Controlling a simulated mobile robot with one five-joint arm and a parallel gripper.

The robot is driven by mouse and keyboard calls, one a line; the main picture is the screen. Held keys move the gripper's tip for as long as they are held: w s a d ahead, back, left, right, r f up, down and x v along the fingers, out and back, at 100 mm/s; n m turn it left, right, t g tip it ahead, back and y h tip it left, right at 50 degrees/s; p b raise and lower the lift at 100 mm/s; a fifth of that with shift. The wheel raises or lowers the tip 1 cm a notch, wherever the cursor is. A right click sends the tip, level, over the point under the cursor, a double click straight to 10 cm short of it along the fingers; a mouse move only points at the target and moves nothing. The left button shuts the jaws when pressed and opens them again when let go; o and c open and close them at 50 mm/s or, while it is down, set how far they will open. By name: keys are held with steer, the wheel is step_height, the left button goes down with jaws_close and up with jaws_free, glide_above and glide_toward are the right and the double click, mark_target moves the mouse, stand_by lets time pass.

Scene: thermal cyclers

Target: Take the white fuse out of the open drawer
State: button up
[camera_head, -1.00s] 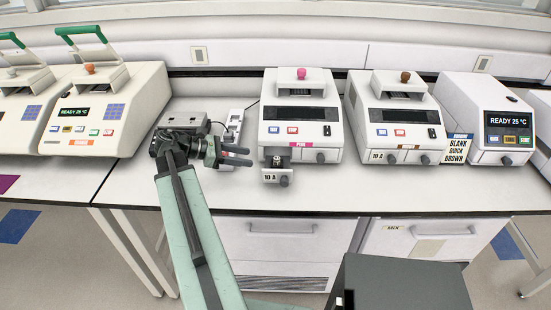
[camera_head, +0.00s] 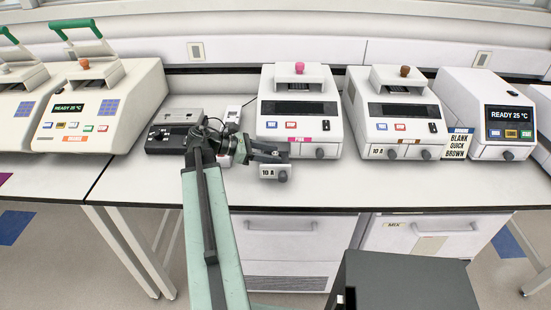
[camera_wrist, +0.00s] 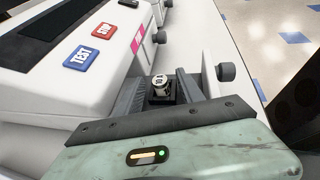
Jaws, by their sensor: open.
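The open drawer (camera_head: 274,173) sticks out from the front of the pink-labelled machine (camera_head: 300,110); its front reads "10 A" and has a dark knob. In the wrist view the white fuse (camera_wrist: 161,80) stands in a dark seat inside the drawer, its pale, marked top visible. My gripper (camera_head: 268,154) is over the drawer in the head view, hiding the fuse there. In the wrist view my gripper (camera_wrist: 165,90) is open, with one grey finger on each side of the fuse. I cannot tell whether either finger touches it.
The drawer knob (camera_wrist: 226,72) is just beyond the right finger. A brown-labelled machine (camera_head: 395,110) stands to the right, with a "BLANK QUICK BROWN" card (camera_head: 459,144) beside it. The bench front (camera_head: 330,195) is clear.

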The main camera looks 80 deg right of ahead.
steer(key=shift+w, duration=0.1)
jaws_close()
step_height(320, 180, up, 10)
steer(key=p, duration=1)
